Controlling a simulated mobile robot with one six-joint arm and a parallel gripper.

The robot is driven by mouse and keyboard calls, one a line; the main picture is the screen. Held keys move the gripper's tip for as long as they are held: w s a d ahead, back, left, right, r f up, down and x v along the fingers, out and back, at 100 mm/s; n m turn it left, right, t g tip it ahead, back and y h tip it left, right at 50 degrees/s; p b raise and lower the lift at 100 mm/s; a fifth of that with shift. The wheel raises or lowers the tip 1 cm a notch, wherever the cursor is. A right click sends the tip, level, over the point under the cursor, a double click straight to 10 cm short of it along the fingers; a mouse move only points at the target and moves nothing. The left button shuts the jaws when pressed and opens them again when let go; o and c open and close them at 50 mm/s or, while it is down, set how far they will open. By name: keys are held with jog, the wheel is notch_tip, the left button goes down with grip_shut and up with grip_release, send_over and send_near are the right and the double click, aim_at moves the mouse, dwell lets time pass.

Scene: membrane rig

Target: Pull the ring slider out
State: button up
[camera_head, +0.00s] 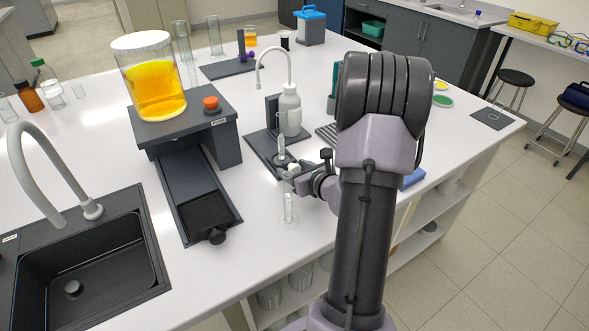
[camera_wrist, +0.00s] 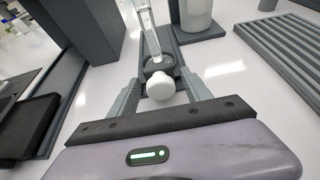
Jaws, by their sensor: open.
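The ring slider shows in the wrist view as a dark ring (camera_wrist: 158,64) with a white round knob (camera_wrist: 161,88) at its near end. A clear glass tube (camera_wrist: 149,35) stands at the ring. In the head view the tube (camera_head: 281,146) and knob (camera_head: 294,168) are on the dark stand base (camera_head: 257,143), in front of the white bottle. My gripper (camera_wrist: 162,92) is open, with one finger on each side of the knob; contact is not clear. In the head view my gripper (camera_head: 292,176) is small and partly hides the slider's front.
The white wash bottle (camera_head: 290,112) with a curved spout stands behind the slider. A grooved rack (camera_wrist: 292,48) lies to the right. A large yellow-filled beaker (camera_head: 155,82) sits on a dark rig at left, above a tray (camera_head: 203,212). A small glass cylinder (camera_head: 289,208) stands in front.

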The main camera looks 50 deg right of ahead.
jog(key=p+v, duration=1)
jog(key=v, duration=0.7)
jog(key=shift+s, duration=0.2)
